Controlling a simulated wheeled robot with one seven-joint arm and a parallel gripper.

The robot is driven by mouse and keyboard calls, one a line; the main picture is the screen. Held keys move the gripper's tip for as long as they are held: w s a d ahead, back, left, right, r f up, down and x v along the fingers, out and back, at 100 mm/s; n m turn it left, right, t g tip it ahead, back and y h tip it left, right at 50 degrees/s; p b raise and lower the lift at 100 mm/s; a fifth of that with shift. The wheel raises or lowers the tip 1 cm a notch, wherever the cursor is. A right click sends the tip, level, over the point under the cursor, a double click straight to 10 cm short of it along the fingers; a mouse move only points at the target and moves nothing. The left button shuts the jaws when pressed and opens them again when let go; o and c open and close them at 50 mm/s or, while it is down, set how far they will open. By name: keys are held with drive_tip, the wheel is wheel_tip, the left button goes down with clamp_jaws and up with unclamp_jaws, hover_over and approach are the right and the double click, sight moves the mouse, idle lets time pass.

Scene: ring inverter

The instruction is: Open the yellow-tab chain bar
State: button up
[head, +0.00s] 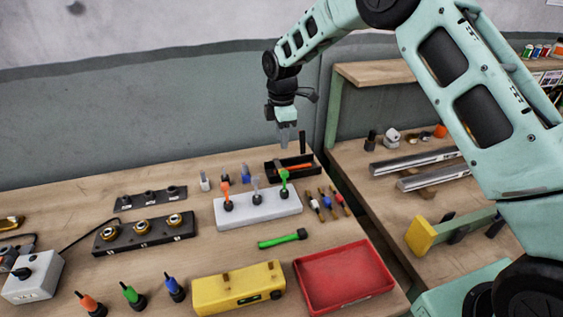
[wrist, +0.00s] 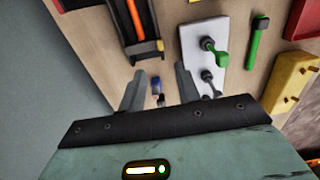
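I cannot make out a chain bar with a yellow tab for certain. A pale green bar with a yellow end block (head: 421,236) lies on the right table. A yellow box (head: 215,291) with two small pegs stands at the front of the left table; it also shows at the right of the wrist view (wrist: 292,75). My gripper (head: 288,140) hangs above the back of the left table, near the black tray (head: 309,158). Its fingers (wrist: 159,88) are apart with nothing held; a small blue-topped item shows beyond them on the table. No contact shows.
A red tray (head: 345,277), a green handle (head: 281,239) and a black ring bar (head: 145,234) share the left table. Metal rails (head: 414,160) lie on the right table. A gap separates the tables.

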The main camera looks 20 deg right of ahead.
sight(279, 165)
wheel_tip(279, 165, down, 11)
drive_tip(key=p, duration=0.2)
drive_tip(key=shift+r+p, duration=0.15)
drive_tip(key=shift+p, duration=0.15)
clamp_jaws()
